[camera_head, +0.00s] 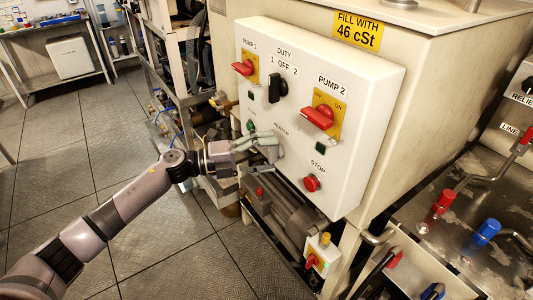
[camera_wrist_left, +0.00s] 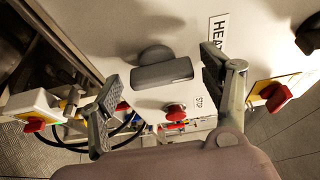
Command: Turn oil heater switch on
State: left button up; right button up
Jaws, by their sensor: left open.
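The white control panel (camera_head: 350,75) hangs on the cream tank, with a HEATER label (camera_head: 281,130) at its lower middle. In the left wrist view the heater switch (camera_wrist_left: 161,73) is a dark grey knob with a bar handle, beside the partly visible HEATER label (camera_wrist_left: 217,35). My left gripper (camera_head: 264,147) is in front of the panel just below that label and hides most of the switch in the head view. Its fingers are open, one on each side of the knob in the wrist view, and none visibly grips it. My right gripper is not in view.
The panel also carries a red PUMP 1 switch (camera_head: 243,68), a black DUTY switch (camera_head: 277,88), a red PUMP 2 switch (camera_head: 318,117) and a red STOP button (camera_head: 311,184). A grey motor (camera_head: 285,215) sits below. Open floor (camera_head: 150,255) lies at left.

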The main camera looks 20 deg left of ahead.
pick_arm(q)
jog(key=v, duration=1.2)
jog(key=shift+w, duration=0.1)
